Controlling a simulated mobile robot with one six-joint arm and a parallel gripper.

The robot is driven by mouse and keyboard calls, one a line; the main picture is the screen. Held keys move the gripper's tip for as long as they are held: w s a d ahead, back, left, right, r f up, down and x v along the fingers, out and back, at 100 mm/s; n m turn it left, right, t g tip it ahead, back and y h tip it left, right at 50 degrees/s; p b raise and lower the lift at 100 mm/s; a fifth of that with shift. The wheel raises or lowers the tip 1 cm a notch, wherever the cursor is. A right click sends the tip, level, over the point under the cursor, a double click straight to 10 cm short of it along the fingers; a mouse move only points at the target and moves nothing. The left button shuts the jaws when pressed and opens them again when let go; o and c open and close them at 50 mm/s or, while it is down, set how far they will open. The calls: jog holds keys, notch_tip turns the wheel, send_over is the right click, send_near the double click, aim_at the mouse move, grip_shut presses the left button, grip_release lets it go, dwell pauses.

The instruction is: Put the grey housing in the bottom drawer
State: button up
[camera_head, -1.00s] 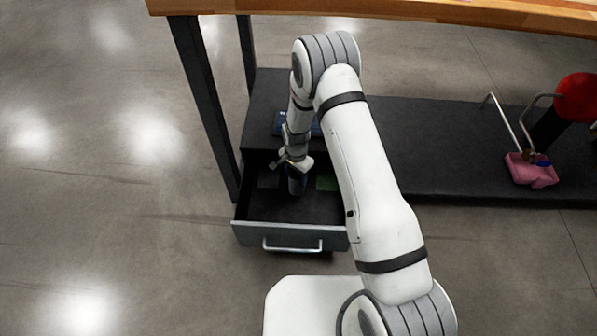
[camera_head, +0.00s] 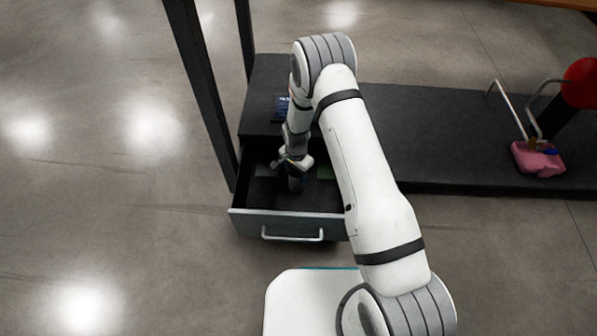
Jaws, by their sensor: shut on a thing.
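The bottom drawer (camera_head: 272,221) stands open under the dark lower shelf, with its silver handle facing me. My gripper (camera_head: 295,170) points down inside the drawer's opening and is shut on a dark grey piece (camera_head: 296,184), which looks like the grey housing. Only a small part of the piece shows below the fingers. I cannot tell whether it touches the drawer floor.
A green patch (camera_head: 325,172) lies in the drawer, partly hidden by my arm. A blue item (camera_head: 281,108) is on the shelf behind. A pink block (camera_head: 537,158) and red round part (camera_head: 581,82) are at right. A dark table leg (camera_head: 205,105) rises at left.

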jog(key=shift+f+b, duration=0.3)
jog(key=shift+f, duration=0.05)
jog(key=o, duration=1.5)
jog(key=shift+c, duration=0.2)
jog(key=shift+o, duration=0.8)
jog(key=shift+r, duration=0.1)
jog(key=shift+r+p, duration=2.15)
jog(key=shift+r, duration=1.3)
jog(key=shift+r, duration=0.1)
